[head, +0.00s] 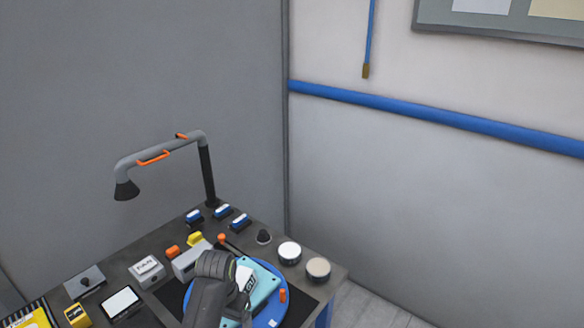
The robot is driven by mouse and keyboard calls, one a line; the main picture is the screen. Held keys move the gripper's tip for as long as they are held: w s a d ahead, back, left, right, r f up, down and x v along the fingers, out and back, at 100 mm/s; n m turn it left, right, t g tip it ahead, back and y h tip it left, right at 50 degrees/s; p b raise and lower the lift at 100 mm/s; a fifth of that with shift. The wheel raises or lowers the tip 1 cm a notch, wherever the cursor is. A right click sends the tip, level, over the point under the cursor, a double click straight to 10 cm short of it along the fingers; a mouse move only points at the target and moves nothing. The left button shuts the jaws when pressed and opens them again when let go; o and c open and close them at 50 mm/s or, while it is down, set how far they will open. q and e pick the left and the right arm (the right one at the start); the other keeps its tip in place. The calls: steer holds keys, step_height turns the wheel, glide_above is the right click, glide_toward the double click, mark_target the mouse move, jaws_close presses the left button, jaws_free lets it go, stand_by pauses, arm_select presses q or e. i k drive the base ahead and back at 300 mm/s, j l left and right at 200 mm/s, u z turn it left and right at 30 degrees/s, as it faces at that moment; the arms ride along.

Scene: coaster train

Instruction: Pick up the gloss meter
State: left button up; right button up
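I cannot tell for certain which thing is the gloss meter. A white piece with dark letters (245,279) sits on a teal plate (264,286) upon a blue disc (268,317). My arm link covers the left part of these. No gripper fingers show, so I cannot see either gripper's state.
A lamp on a bent arm (207,172) rises at the bench's back. Several blue-and-white blocks (222,212) stand near it. Two round pots (289,254) (318,270) are at the right edge. A flat white-screened device (120,303) and yellow block (77,316) lie front left.

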mark_target(247, 280)
steer(key=k, duration=1)
